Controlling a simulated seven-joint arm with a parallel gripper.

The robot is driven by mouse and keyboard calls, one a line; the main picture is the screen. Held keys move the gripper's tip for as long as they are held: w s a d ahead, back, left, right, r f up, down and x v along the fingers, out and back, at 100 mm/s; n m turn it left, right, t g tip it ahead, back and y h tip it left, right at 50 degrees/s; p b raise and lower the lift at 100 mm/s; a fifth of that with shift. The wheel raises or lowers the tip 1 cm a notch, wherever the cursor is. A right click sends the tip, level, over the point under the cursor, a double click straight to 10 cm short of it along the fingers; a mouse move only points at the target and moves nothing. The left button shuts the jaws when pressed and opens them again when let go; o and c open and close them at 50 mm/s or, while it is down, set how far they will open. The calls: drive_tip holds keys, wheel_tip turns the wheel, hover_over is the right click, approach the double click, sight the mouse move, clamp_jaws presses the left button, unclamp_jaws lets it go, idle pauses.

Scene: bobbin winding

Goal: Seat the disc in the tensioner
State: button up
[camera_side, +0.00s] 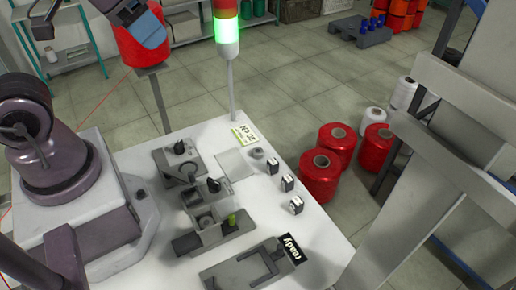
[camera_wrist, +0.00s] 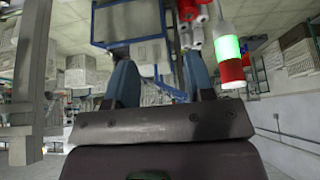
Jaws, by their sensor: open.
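A small grey round piece (camera_side: 257,153), which looks like the disc, lies on the white table near a pale square plate. Two grey devices with black knobs stand left of it: a rear one (camera_side: 180,160) and a front one (camera_side: 210,205). I cannot tell for sure which is the tensioner. My gripper (camera_wrist: 161,75) shows two blue fingers spread apart with nothing between them in the wrist view. In the side view part of it shows at the top left, high above the table and in front of a red spool. The wrist view shows no disc or tensioner.
The red spool (camera_side: 140,42) sits on a post behind the table. A signal tower (camera_side: 227,40) glows green. Several small dark-and-white blocks (camera_side: 287,183) line the table's right side. A grey fixture (camera_side: 245,270) with a "ready" sign (camera_side: 291,249) is at the front. Red spools (camera_side: 320,175) stand on the floor.

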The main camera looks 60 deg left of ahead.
drive_tip(key=w+a+f+m+g+y, duration=0.1)
drive_tip(key=w+a+f+m+g, duration=0.1)
drive_tip(key=w+f+g, duration=0.45)
drive_tip(key=m+h, duration=0.1)
drive_tip(key=m, duration=2.5)
hover_over(258, 151)
drive_tip(key=shift+t, duration=0.35)
wheel_tip(258, 151, down, 20)
drive_tip(key=shift+s+f, duration=0.1)
drive_tip(key=shift+m, duration=1)
drive_tip(key=shift+f, duration=0.1)
drive_tip(key=shift+f, duration=3.6)
drive_tip(key=shift+a, duration=0.1)
